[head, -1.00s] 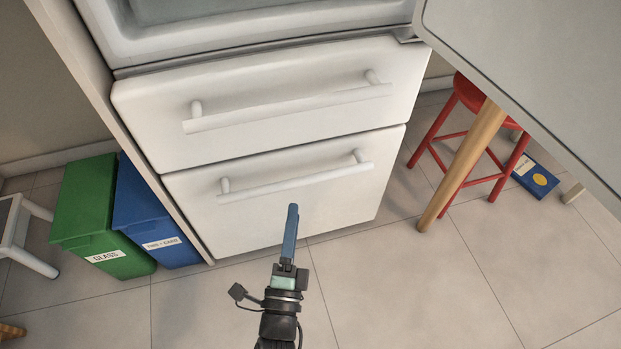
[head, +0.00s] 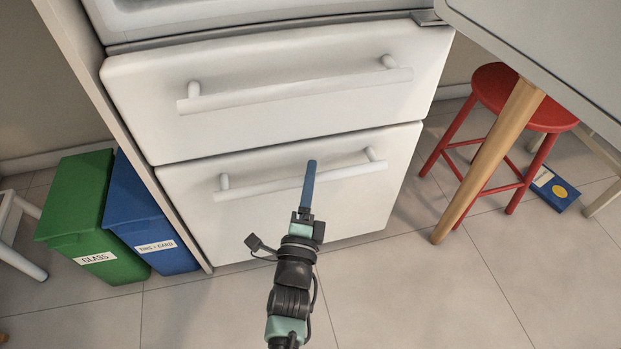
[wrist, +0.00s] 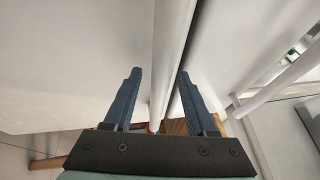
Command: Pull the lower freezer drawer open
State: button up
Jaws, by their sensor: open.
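The lower freezer drawer (head: 245,225) is white and shut, with a white bar handle (head: 250,190) across its upper part. My gripper (head: 310,165), with blue fingers, overlaps the right half of this handle in the head view. In the wrist view my gripper (wrist: 160,75) is open, its two fingers apart. A white bar (wrist: 172,60), which looks like the lower handle, runs between them lengthwise. I see no finger clearly touching it, and the exact depth cannot be told.
The upper drawer (head: 280,125) is shut above, with its own bar handle (head: 300,88). Green (head: 75,205) and blue (head: 145,215) bins stand at left. A red stool (head: 520,100), a wooden leg (head: 490,160) and a blue box (head: 555,190) are at right. The floor in front is free.

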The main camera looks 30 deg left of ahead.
jog(key=shift+w+a, duration=0.1)
jog(key=shift+w, duration=0.25)
grip_shut()
dwell(1.2)
